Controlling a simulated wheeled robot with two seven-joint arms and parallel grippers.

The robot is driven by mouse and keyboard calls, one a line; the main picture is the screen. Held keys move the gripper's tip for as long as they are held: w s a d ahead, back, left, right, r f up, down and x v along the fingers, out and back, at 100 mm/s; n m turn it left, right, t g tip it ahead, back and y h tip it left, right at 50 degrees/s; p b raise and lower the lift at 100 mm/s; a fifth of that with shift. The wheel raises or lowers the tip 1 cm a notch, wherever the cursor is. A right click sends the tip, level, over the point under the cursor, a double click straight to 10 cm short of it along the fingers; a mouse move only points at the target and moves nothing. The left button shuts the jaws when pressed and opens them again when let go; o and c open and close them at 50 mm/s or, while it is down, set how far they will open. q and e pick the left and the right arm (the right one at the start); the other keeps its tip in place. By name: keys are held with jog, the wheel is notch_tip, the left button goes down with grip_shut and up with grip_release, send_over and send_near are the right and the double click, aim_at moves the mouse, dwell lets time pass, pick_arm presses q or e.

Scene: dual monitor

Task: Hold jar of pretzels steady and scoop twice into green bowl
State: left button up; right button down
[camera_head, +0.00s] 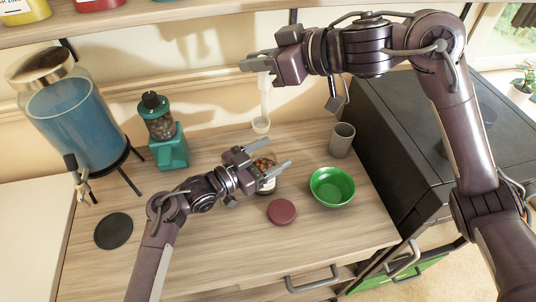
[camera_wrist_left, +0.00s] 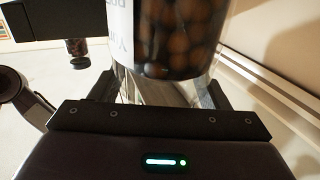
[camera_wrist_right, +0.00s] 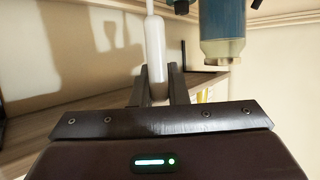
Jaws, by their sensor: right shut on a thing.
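The jar of pretzels (camera_head: 266,183) stands on the counter, open at the top, with brown round pieces inside. It also shows close up in the left wrist view (camera_wrist_left: 178,35). My left gripper (camera_head: 273,158) has its fingers spread on either side of the jar; finger contact is not clear. My right gripper (camera_head: 257,73) is shut on the white scoop (camera_head: 264,98), which hangs upright, its cup low and behind the jar in the head view. The scoop's handle shows in the right wrist view (camera_wrist_right: 155,50). The green bowl (camera_head: 332,187) sits right of the jar; it looks empty.
A dark red lid (camera_head: 282,212) lies in front of the jar. A grey cup (camera_head: 341,140) stands behind the bowl. A teal grinder (camera_head: 166,140), blue drink dispenser (camera_head: 78,120) and black disc (camera_head: 113,231) are at left. A black appliance (camera_head: 400,130) borders the right. A shelf (camera_head: 180,12) runs above.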

aim_at(261, 87)
pick_arm(q)
jog(key=c, duration=1)
pick_arm(e)
notch_tip(261, 87, down, 6)
jog(key=shift+w+d+f, duration=0.1)
jog(key=shift+d+f, duration=0.05)
pick_arm(q)
jog(key=shift+f, duration=0.15)
pick_arm(e)
jog(key=shift+f, duration=6.05)
pick_arm(q)
jog(key=shift+s, duration=0.1)
pick_arm(e)
jog(key=shift+r, duration=6.45)
jog(key=shift+d, duration=0.1)
